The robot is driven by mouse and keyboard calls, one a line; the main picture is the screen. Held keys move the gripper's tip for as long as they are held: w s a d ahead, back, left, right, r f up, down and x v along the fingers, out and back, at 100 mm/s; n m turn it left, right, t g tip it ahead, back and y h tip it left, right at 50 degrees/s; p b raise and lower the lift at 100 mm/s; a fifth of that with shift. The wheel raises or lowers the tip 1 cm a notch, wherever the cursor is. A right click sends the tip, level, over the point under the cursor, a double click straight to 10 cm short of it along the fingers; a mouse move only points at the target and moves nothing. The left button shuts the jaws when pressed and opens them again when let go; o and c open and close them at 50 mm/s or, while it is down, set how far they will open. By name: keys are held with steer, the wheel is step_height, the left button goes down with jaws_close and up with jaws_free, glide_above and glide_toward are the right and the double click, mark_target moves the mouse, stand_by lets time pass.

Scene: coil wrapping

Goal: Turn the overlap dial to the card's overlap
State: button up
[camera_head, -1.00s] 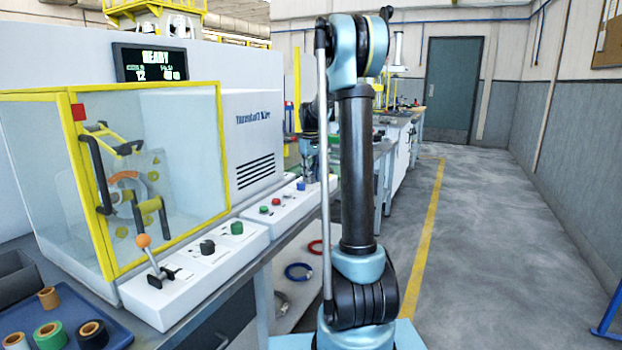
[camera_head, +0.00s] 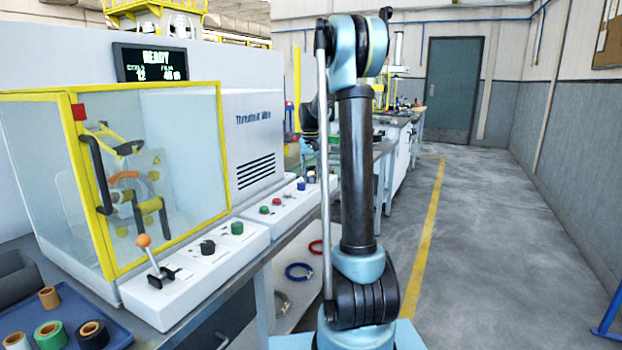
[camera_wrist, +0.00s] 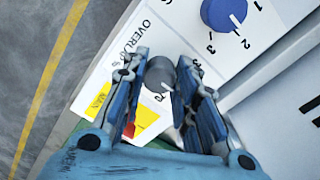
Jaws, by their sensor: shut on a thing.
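In the wrist view, the grey overlap dial (camera_wrist: 160,75) sits between the two fingers of my gripper (camera_wrist: 158,78), on a white panel marked "OVERLAP" with numerals around it. The fingers are shut on the dial's sides. Its pointer setting cannot be read. In the head view my gripper and the grey dial are hidden behind my own arm.
A blue dial (camera_wrist: 225,14) with numerals is beside the grey one. In the head view, the nearer control box holds a lever (camera_head: 150,256), a black knob (camera_head: 207,247) and a green button (camera_head: 237,228). The yellow-framed guard (camera_head: 165,190) stands left; a tray (camera_head: 115,322) holds tape rolls.

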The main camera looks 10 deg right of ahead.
stand_by(0.4)
steer(key=o, duration=1.1)
steer(key=shift+r, duration=0.1)
step_height(320, 180, up, 12)
steer(key=shift+w+a+f, duration=0.1)
steer(key=shift+a+f, duration=0.05)
